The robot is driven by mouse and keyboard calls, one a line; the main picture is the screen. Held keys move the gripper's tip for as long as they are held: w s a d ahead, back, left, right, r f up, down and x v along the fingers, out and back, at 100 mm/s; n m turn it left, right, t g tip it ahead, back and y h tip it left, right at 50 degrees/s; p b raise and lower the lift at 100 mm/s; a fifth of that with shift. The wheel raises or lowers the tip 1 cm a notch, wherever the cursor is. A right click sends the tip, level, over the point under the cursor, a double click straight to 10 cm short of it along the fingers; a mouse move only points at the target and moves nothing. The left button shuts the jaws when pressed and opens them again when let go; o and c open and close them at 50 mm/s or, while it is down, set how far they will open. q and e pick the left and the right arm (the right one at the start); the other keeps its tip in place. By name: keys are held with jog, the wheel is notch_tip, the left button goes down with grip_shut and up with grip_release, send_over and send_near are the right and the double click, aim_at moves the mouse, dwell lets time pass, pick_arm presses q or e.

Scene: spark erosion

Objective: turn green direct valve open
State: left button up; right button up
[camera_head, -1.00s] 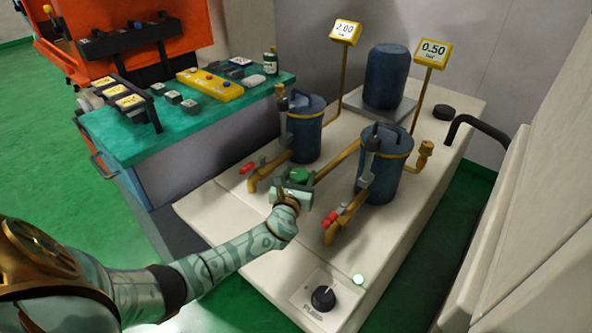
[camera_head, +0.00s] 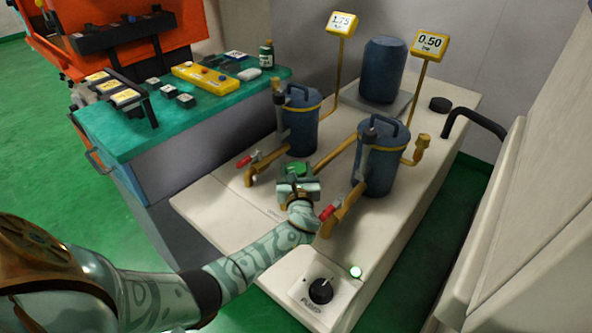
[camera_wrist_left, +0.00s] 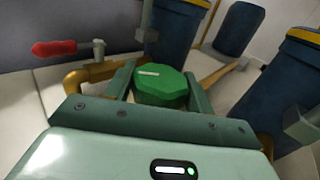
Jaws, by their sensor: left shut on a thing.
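The green direct valve (camera_head: 299,169) is a green faceted knob on the brass pipework between the two blue canisters. It also shows in the left wrist view (camera_wrist_left: 161,87), with a pale mark on its top. My left gripper (camera_head: 299,178) reaches it from the front, and its two fingers (camera_wrist_left: 161,92) stand on either side of the knob, shut on it. The lower part of the valve is hidden behind the gripper. My right gripper is in neither view.
Two blue canisters (camera_head: 304,122) (camera_head: 384,160) stand close behind and right. Red-handled taps (camera_head: 246,161) (camera_head: 327,212) sit close on both sides. A PUMP dial (camera_head: 320,290) and a lit green lamp (camera_head: 355,272) are in front. Yellow displays read 1.75 (camera_head: 341,23) and 0.50 (camera_head: 429,45).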

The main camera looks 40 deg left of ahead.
aim_at(296, 169)
pick_arm(q)
jog(key=o, duration=1)
jog(key=shift+c, duration=0.2)
jog(key=r+p, duration=0.2)
jog(key=r, duration=0.1)
jog(key=r+p, duration=0.1)
jog(key=r, duration=0.1)
jog(key=shift+s+d, duration=0.25)
jog(key=s+d+r+p, duration=0.6)
jog(key=s+d+r, duration=0.1)
jog(key=s, duration=0.4)
jog(key=shift+s+r+p, duration=0.2)
jog(key=shift+r+p, duration=0.1)
jog(key=shift+r, duration=0.2)
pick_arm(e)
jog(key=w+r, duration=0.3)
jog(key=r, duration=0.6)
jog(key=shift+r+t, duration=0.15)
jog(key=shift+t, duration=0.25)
pick_arm(q)
jog(key=shift+o, duration=0.2)
jog(key=shift+w+r, duration=0.1)
